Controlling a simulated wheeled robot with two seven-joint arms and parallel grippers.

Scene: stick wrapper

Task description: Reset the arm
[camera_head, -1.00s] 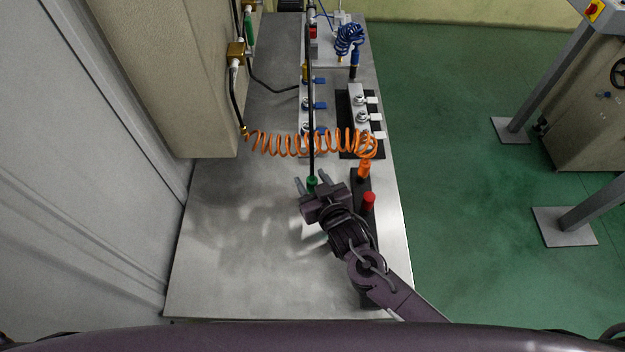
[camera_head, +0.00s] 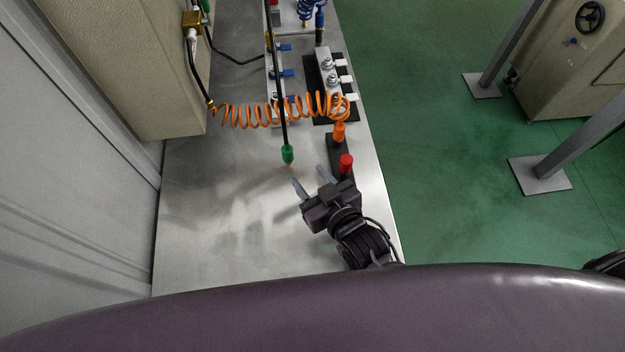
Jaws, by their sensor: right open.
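My right gripper (camera_head: 311,184) is over the near half of the metal table (camera_head: 215,220). Its two grey fingers are spread and point away from me, with nothing between them. A black hose or rod with a green end (camera_head: 287,154) hangs just beyond the fingertips, apart from them in the picture. A red-topped piece (camera_head: 346,163) stands just right of the gripper on a dark strip. My left gripper is not in view.
An orange coiled hose (camera_head: 270,112) crosses the table to an orange piece (camera_head: 339,132). Valve blocks (camera_head: 325,72) with white and blue handles stand beyond. A beige cabinet (camera_head: 150,70) borders the left. The near left tabletop is clear.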

